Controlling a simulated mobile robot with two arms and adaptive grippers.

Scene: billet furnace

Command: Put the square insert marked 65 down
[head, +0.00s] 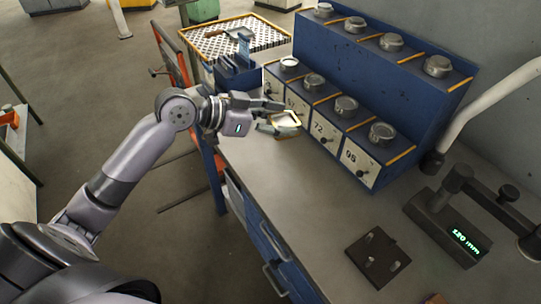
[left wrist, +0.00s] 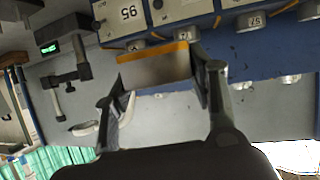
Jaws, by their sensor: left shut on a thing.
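My left gripper (head: 285,124) is shut on a small square insert (head: 286,118) with a pale face and orange edging. It holds the insert above the bench, close to the front of the blue rack. In the left wrist view the insert (left wrist: 155,68) shows as a grey-brown block with an orange edge, gripped between the two fingers. No number can be read on it. My right gripper is not in view.
The stepped blue rack (head: 384,72) has drawers labelled 72 and 95 and round metal pieces on top. A perforated tray (head: 217,46) lies beyond. A dark plate (head: 377,257) and a gauge reading 120 mm (head: 452,232) stand on the grey bench (head: 310,215), which is clear mid-left.

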